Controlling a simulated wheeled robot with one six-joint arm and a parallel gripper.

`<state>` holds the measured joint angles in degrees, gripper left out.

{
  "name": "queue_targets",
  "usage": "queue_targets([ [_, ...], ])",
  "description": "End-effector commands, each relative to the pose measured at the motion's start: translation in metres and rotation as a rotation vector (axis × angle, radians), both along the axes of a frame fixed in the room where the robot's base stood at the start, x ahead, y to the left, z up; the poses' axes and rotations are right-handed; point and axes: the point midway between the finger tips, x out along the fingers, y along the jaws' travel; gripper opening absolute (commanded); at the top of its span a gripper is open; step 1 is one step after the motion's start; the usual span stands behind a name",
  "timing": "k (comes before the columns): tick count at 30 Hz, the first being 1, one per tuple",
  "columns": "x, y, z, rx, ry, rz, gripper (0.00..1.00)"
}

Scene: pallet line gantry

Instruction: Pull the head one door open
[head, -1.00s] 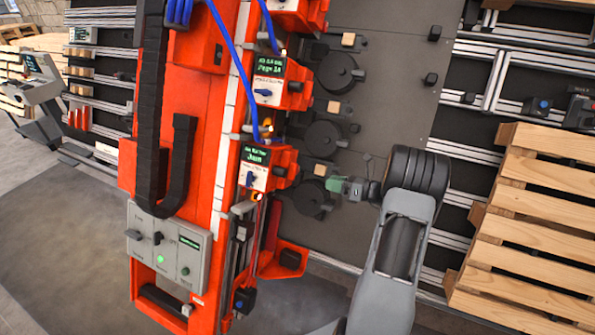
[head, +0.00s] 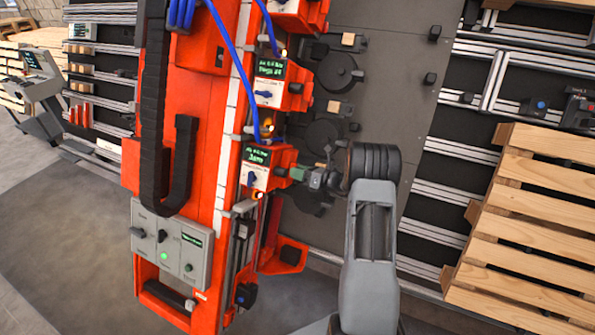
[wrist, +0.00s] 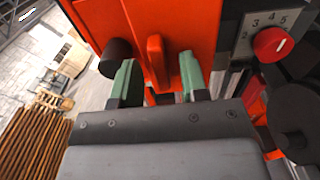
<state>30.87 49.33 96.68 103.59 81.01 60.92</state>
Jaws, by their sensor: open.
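The lowest orange head (head: 262,168) on the gantry carries a small lit screen that seems to read "Jam", and a blue switch. I cannot read a number on it. In the wrist view its orange face (wrist: 185,22) fills the top, with an upright orange handle (wrist: 156,58) on it. My gripper (wrist: 159,78) is open, with its green fingertips on either side of the handle's lower part; no contact shows. In the head view my gripper (head: 299,173) is at the head's right side, where the handle cannot be made out.
A black knob (wrist: 115,60) is close to the left fingertip. A red knob (wrist: 272,45) with a numbered dial is at the right. Another orange head (head: 270,85) is above, with blue hoses (head: 228,60). A wooden pallet (head: 520,230) stands at the right.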

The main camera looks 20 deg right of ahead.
Motion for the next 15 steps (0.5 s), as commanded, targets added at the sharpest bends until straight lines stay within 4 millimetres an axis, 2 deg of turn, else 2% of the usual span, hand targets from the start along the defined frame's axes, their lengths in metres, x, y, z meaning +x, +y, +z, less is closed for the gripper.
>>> queue_targets([
  [10,0.0021,0.0023,-0.0003,0.0,0.0,0.001,0.4],
  [15,0.002,0.0022,-0.0002,0.0,0.0,0.001,0.25],
])
